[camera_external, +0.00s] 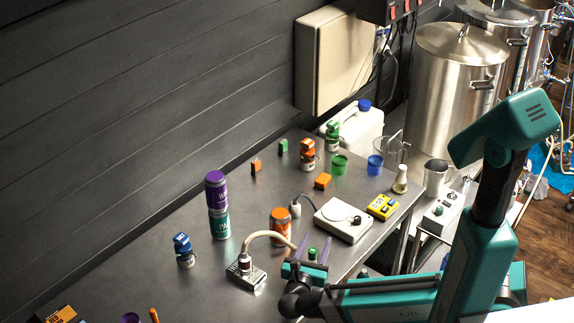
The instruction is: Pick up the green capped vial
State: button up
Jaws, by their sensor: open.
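A vial with a green cap (333,135) stands upright at the far end of the metal table, beside a white jug. My gripper (314,243) is at the table's near edge, far from that vial. Its two purple fingers are apart and point away from the camera. A small green-topped object (312,254) shows between the fingers; its lower part is hidden by my gripper, so I cannot tell whether it is also a vial or whether the fingers touch it.

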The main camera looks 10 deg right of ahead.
jog(key=shift+c, duration=0.4)
grip_shut()
jog(key=shift+r, duration=0.15)
notch_tip(320, 180, up, 10)
jog(key=shift+p, duration=0.4)
dwell(0.4)
dwell(0.7)
